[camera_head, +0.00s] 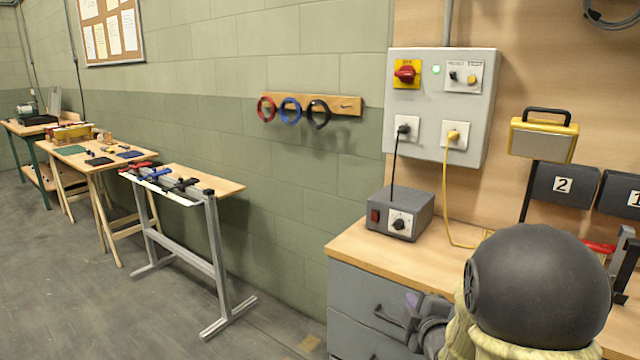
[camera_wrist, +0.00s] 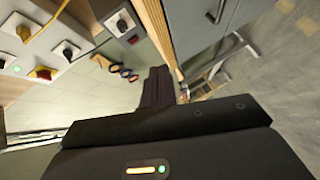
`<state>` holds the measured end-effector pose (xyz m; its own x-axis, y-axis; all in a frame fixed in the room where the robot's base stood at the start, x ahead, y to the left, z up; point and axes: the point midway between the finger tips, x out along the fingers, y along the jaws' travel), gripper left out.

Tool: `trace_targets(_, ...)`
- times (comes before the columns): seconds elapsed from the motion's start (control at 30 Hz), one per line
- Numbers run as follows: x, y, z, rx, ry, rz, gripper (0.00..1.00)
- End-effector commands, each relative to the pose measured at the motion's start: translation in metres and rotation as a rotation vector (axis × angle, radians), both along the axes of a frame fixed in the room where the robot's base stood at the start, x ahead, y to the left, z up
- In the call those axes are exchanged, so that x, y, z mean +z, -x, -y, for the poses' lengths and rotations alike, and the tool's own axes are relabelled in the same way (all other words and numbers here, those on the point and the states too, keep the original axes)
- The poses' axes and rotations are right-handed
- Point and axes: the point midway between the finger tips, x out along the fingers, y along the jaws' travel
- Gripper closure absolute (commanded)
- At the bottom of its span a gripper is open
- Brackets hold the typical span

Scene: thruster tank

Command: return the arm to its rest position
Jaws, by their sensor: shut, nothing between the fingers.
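My arm (camera_head: 540,285) is folded at the lower right in the head view, its dark round joint in front of the wooden bench top (camera_head: 360,242). A dark part of my arm shows beside the grey drawers (camera_head: 355,305); I cannot make out the fingers there. In the wrist view my gripper (camera_wrist: 159,72) shows as two dark fingers pressed together, with nothing between them. The fingers point past the bench edge, toward the wall and floor, and touch nothing that I can see.
A grey box (camera_head: 400,212) with a dial stands on the bench below a wall-mounted switch panel (camera_head: 440,105). A yellow cable (camera_head: 446,195) hangs from the panel to the bench. Coloured rings (camera_head: 290,108) hang on a wooden rail. A narrow table (camera_head: 190,183) stands left; the floor (camera_head: 120,310) is clear.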

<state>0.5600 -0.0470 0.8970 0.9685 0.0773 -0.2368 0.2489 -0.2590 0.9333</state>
Motion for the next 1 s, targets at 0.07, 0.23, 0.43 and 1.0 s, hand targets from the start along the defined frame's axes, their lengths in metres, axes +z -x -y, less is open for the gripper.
trace_targets(0.07,-0.006,0.005,0.000,-0.033,-0.055,-0.053,1.00)
trace_targets(0.23,-0.024,0.023,-0.001,-0.143,-0.214,-0.213,1.00)
trace_targets(0.43,-0.053,0.067,-0.007,-0.360,-0.472,-0.466,1.00)
trace_targets(1.0,-0.087,0.204,-0.044,-0.978,-0.901,-0.954,1.00)
